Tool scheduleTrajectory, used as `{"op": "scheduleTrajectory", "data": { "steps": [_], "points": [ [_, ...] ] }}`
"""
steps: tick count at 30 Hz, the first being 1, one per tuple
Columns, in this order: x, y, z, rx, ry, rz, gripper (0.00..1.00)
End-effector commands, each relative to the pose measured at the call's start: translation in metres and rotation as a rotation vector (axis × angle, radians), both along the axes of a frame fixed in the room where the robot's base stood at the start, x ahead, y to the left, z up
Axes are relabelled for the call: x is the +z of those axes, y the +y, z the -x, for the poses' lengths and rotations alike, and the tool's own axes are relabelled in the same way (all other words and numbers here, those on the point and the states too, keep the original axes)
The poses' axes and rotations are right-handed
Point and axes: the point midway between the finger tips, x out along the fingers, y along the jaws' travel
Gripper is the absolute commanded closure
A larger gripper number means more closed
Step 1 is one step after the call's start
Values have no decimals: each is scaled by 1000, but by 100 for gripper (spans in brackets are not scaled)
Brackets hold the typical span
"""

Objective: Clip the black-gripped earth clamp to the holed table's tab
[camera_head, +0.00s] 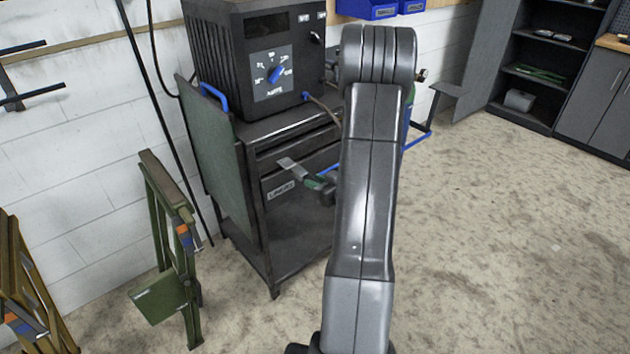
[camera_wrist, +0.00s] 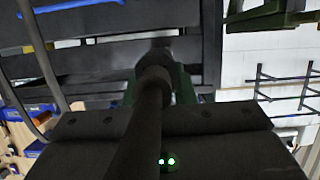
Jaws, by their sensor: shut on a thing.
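My gripper (camera_head: 327,190) is in front of the welding cart's drawers, partly hidden behind my own arm. It is shut on a dark, rod-like thing (camera_wrist: 150,105), which runs up the middle of the wrist view. In the head view a flat grey metal piece (camera_head: 292,166) with a green part behind it sticks out left from the gripper. I cannot tell whether this is the earth clamp. Green shows on both sides of the dark rod in the wrist view. I cannot make out the holed table or its tab in either view.
A black welding machine (camera_head: 268,62) with a blue dial stands on a dark cart (camera_head: 290,245). A green panel (camera_head: 216,160) leans at its left side. A green folding stand (camera_head: 170,255) is further left. Dark shelves (camera_head: 545,70) stand at the right. The floor (camera_head: 500,250) at right is clear.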

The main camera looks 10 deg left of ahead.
Motion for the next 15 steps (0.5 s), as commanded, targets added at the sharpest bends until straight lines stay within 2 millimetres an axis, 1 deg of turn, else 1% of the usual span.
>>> {"op": "scheduleTrajectory", "data": {
  "steps": [15],
  "points": [
    [1, -14, 11, -1, -1, -1, 100]
  ]
}}
